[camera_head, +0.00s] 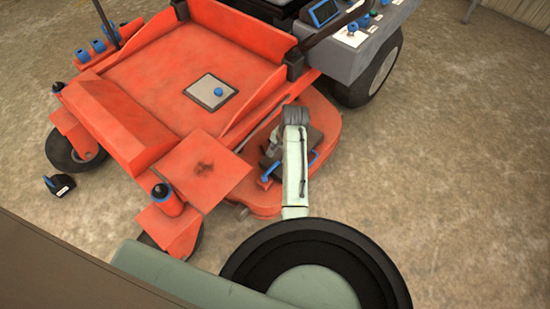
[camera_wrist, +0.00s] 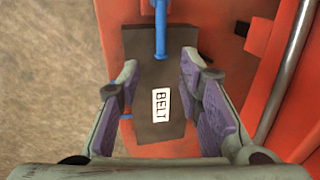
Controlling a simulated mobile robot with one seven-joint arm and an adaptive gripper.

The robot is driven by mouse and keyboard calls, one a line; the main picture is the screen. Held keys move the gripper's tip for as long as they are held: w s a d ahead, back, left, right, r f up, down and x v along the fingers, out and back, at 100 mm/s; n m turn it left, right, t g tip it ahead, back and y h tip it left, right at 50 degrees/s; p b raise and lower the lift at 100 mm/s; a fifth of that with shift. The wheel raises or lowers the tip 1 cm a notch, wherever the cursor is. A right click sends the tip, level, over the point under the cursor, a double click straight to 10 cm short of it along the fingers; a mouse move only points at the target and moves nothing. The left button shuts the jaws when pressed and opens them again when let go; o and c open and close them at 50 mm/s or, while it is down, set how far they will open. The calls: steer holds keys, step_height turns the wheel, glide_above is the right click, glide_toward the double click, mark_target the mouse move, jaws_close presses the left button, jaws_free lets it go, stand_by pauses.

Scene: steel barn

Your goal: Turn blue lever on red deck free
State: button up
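The blue lever (camera_wrist: 160,30) runs down from the top edge of the wrist view and ends over a dark plate (camera_wrist: 145,125) with a white BELT label (camera_wrist: 161,104). A smaller blue part (camera_wrist: 126,116) shows at the plate's left side. In the head view, a blue handle (camera_head: 270,173) lies beside my arm on the red deck (camera_head: 327,112). My gripper (camera_wrist: 160,62) is open above the plate, with its purple-padded fingers on either side and nothing between the pads. The blue lever lies ahead of the fingertips, apart from both. In the head view my arm hides part of the plate.
A silver rod (camera_wrist: 284,72) and red bodywork stand close to the right of my gripper. The red mower platform (camera_head: 165,70) lies left of the deck, with a front wheel (camera_head: 72,150) beyond. Bare ground right of the deck is clear.

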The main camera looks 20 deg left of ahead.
mark_target(275, 165)
steer(key=f, duration=0.3)
steer(key=a+f, duration=0.1)
steer(key=f, duration=0.2)
steer(key=a+f, duration=0.1)
steer(key=f, duration=0.2)
steer(key=shift+w+f, duration=0.4)
steer(key=shift+c, duration=0.4)
jaws_close()
